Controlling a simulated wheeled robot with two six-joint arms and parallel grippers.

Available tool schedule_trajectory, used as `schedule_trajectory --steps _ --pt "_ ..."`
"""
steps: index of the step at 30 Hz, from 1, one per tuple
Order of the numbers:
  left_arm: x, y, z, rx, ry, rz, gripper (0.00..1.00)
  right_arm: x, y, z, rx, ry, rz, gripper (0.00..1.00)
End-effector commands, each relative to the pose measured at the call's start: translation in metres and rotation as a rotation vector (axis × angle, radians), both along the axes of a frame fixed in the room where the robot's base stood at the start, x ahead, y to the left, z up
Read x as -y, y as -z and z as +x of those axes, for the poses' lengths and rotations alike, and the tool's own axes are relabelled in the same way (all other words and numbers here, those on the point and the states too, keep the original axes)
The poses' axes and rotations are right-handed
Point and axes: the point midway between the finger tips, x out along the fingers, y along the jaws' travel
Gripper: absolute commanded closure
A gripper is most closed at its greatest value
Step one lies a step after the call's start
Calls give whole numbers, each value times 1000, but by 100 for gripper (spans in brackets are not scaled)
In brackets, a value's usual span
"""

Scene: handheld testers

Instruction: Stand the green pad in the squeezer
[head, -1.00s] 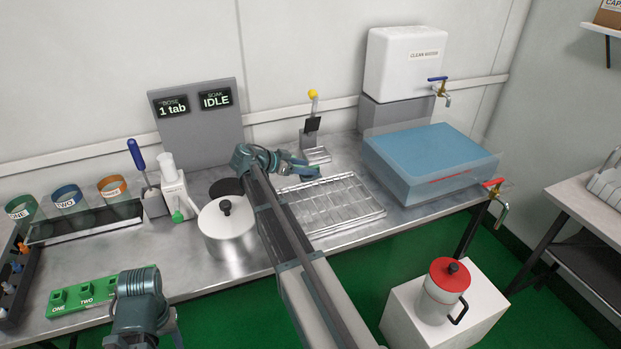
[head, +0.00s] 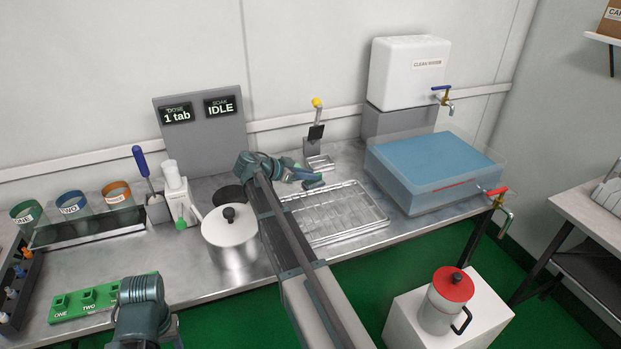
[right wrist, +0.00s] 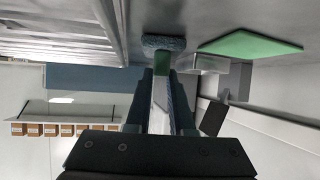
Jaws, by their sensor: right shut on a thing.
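The right gripper (head: 303,174) is above the counter, between the lidded pot and the squeezer. It is shut on a small pad, dark green in the head view (head: 314,185), which I take to be the green pad. In the right wrist view the pad (right wrist: 163,43) sits at the fingertips, greenish with a rough blue-grey side. The squeezer (head: 315,135), with a yellow-knobbed lever, a dark plate and a small metal base, stands empty behind the gripper. My left gripper (head: 140,335) is low at the left; its fingers are not clear.
A wire rack (head: 335,215) lies just in front of the right gripper. The pot (head: 230,245) is left and the blue-filled tank (head: 435,170) right. A flat bright green sheet (right wrist: 250,45) shows in the right wrist view.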

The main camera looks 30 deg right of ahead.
Motion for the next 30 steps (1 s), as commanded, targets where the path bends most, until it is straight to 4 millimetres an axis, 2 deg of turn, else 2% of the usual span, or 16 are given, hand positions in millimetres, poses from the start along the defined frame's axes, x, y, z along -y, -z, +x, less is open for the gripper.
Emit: schedule_trajectory --steps 8,22,30 --pt "0 -21 0 0 0 0 48 0 -21 0 0 0 0 100" --pt "0 -89 0 0 0 0 48 0 -90 0 0 0 0 100" --pt "0 -101 0 0 0 0 48 0 -101 0 0 0 0 100"
